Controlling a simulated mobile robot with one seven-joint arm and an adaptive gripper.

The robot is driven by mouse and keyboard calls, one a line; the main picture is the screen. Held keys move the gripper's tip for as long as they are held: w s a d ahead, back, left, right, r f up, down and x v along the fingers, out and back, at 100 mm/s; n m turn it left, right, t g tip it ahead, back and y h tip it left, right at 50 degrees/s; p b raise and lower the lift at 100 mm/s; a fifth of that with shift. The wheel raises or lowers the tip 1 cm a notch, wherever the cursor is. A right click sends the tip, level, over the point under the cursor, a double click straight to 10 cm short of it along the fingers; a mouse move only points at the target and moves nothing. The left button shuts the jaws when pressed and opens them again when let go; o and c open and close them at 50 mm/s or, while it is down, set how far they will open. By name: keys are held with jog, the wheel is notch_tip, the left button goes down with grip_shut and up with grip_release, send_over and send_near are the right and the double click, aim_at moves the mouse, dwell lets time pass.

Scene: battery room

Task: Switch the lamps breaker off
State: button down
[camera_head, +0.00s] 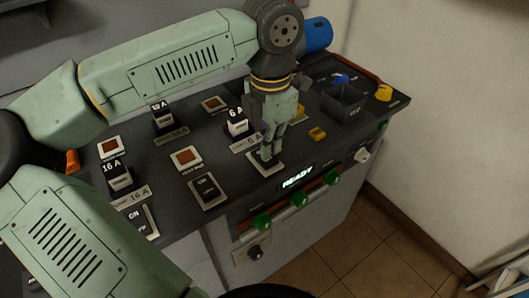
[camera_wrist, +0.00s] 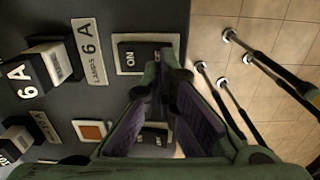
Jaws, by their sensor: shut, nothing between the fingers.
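The lamps breaker (camera_wrist: 130,52) is a black rocker in a pale frame beside the "LAMPS 6 A" label (camera_wrist: 89,52) in the wrist view. Its visible face reads "ON". In the head view its plate (camera_head: 275,167) shows partly beneath my gripper (camera_head: 268,156). My gripper is shut and empty, pointing down at the panel. In the wrist view my fingertips (camera_wrist: 163,68) are at the right end of this rocker and hide part of it. I cannot tell whether they touch it.
A second rocker (camera_head: 207,190) and a third (camera_head: 141,220) sit to the left. Black-and-white 6 A (camera_head: 237,125), 10 A (camera_head: 162,121) and 16 A (camera_head: 118,178) blocks stand up from the panel. The "READY" display (camera_head: 298,177) and green knobs (camera_head: 299,199) line the front. A dark bin (camera_head: 343,103) stands right.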

aim_at(270, 159)
jog(key=shift+f+b, duration=1.2)
dwell(0.8)
jog(key=shift+r, duration=0.1)
jog(key=shift+r+p, duration=2.05)
jog(key=shift+r, duration=1.4)
